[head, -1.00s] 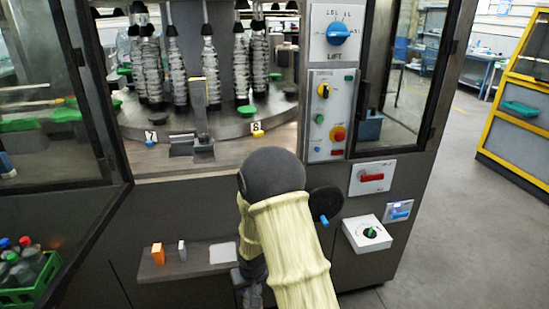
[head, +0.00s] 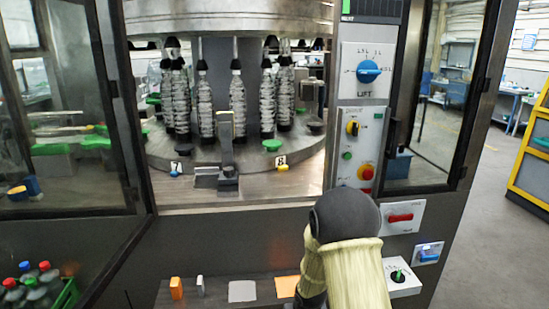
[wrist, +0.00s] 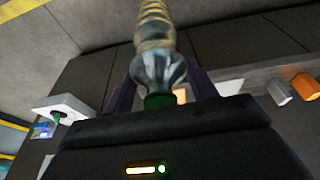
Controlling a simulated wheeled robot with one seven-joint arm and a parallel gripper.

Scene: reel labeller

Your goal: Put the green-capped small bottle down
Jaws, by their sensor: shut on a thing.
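The small clear bottle (wrist: 155,45) with the green cap (wrist: 158,101) shows in the wrist view, with its cap end towards my gripper. My gripper (wrist: 160,92) is shut on it near the cap, with one dark finger on each side. In the head view my arm hides the bottle, and the fingers cannot be made out. A ledge (head: 215,297) on the machine's front lies left of my arm. It carries a pale flat pad (head: 242,291) and an orange flat pad (head: 286,286). In the wrist view the bottle appears apart from the ledge.
A white box with a green knob (head: 399,275) juts out right of my arm. An open glass door (head: 75,130) and a bottle crate (head: 66,299) are at left.

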